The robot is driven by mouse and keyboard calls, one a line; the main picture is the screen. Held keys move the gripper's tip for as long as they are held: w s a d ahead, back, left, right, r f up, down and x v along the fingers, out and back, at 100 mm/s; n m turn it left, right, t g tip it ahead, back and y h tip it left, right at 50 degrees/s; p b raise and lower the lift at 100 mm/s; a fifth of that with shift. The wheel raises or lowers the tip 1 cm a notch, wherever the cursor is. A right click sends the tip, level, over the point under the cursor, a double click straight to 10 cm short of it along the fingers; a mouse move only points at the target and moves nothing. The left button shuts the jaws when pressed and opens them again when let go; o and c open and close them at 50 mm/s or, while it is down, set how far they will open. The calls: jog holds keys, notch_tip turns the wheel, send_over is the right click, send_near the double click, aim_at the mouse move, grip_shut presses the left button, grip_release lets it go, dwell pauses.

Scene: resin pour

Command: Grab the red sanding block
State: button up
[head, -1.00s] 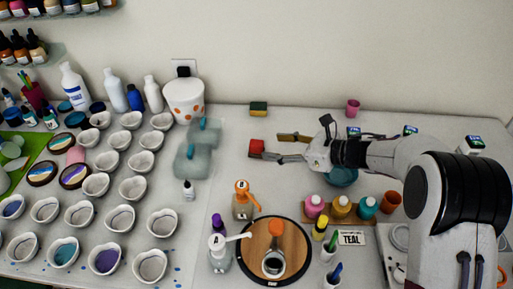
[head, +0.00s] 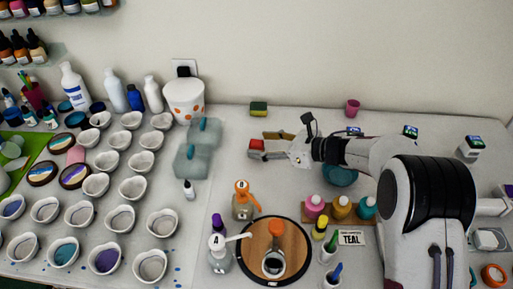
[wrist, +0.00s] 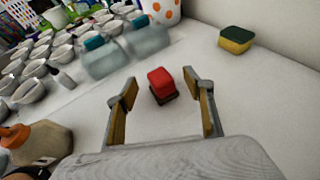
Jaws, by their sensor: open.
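The red sanding block (head: 256,144) sits on the white table, right of the two translucent containers. In the wrist view the red block (wrist: 161,83) has a dark base and lies between and slightly beyond the fingertips of my gripper (wrist: 167,91). My gripper (head: 270,144) is open, with one finger on each side of the block. Clear gaps show between the block and both fingers in the wrist view. In the head view the near finger partly hides the block's lower part.
A yellow and green sponge (head: 259,108) lies behind, near the wall. Translucent containers with teal tops (head: 190,162) stand to the left. The table right around the block is clear.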

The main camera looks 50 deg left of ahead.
jog(key=shift+x, duration=1.35)
jog(key=c, duration=1.2)
